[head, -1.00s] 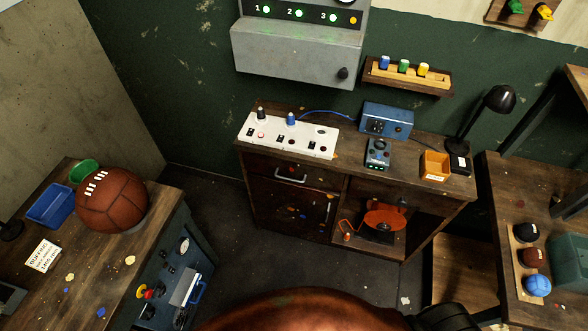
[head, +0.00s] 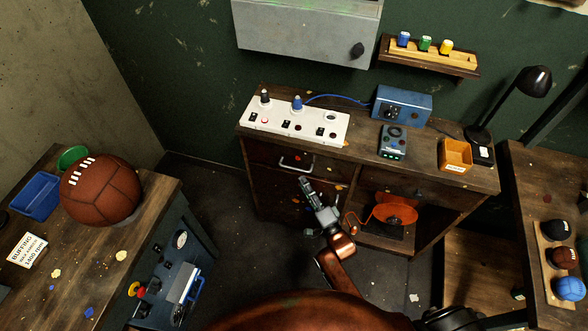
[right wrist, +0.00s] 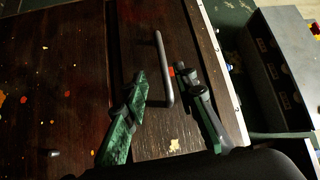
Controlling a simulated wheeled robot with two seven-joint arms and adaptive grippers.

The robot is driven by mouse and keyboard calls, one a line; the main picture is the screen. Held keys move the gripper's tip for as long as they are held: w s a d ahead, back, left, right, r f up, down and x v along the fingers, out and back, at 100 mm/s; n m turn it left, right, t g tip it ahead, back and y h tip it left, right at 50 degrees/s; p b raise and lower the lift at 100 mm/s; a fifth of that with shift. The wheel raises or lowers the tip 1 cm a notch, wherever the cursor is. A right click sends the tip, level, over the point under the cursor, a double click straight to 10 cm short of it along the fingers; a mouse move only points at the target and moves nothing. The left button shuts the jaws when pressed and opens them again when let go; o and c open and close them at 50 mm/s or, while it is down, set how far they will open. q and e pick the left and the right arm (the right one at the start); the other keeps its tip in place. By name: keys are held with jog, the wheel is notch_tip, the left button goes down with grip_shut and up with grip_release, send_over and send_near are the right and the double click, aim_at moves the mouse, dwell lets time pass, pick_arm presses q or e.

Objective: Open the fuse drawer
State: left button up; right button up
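The fuse drawer is likely the upper left drawer (head: 265,154) of the wooden cabinet; its label is not readable. Its front (right wrist: 133,50) fills the middle of the right wrist view. A metal bar handle (head: 296,163) is on it, and the drawer looks closed. My right gripper (head: 305,184) is just below and in front of the handle. In the right wrist view the handle (right wrist: 159,55) shows between the two spread fingers. The fingers are open, and no contact with the handle is clear. My left gripper is not in view.
A white panel with fuse-like plugs (head: 294,121), a blue box (head: 402,104) and an orange bin (head: 456,154) stand on the cabinet top. An orange reel (head: 395,211) sits in the open shelf. A bench with a leather ball (head: 101,190) is at left. The floor between is clear.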

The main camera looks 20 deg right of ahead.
aim_at(295, 169)
jog(key=x, duration=0.4)
jog(key=b+x, duration=0.1)
jog(key=x, duration=0.3)
jog(key=shift+s+r+b, duration=0.1)
jog(key=shift+r+b, duration=0.1)
jog(key=shift+b, duration=0.1)
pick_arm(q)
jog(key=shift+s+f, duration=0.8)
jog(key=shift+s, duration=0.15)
pick_arm(e)
grip_shut()
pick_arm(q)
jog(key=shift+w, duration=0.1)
